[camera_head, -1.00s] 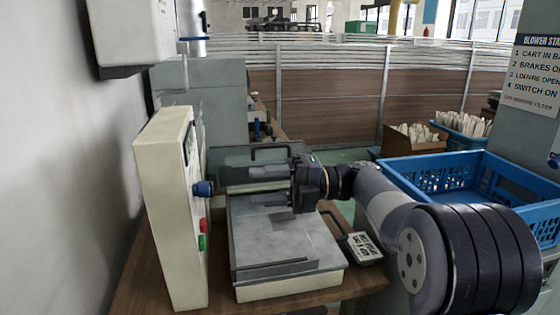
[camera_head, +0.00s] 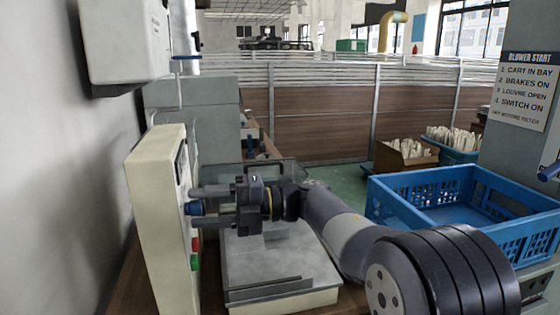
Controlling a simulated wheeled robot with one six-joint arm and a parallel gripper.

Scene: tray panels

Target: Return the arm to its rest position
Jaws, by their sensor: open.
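My gripper (camera_head: 194,207) is open, its two dark fingers pointing left at the cream control panel (camera_head: 157,220). The panel's blue knob (camera_head: 194,209) shows between the fingertips. I cannot tell whether the fingers touch it. My arm (camera_head: 335,222) reaches in from the lower right, above the grey-topped cream box (camera_head: 275,268) on the wooden table. Nothing is seen held in the gripper. A red button (camera_head: 196,244) and a green button (camera_head: 195,262) sit below the knob on the panel.
A blue crate (camera_head: 405,205) stands to the right of my arm. A wall (camera_head: 50,180) runs along the left, with a white box (camera_head: 125,45) high on it. A clear cover with a handle stands behind the grey-topped box.

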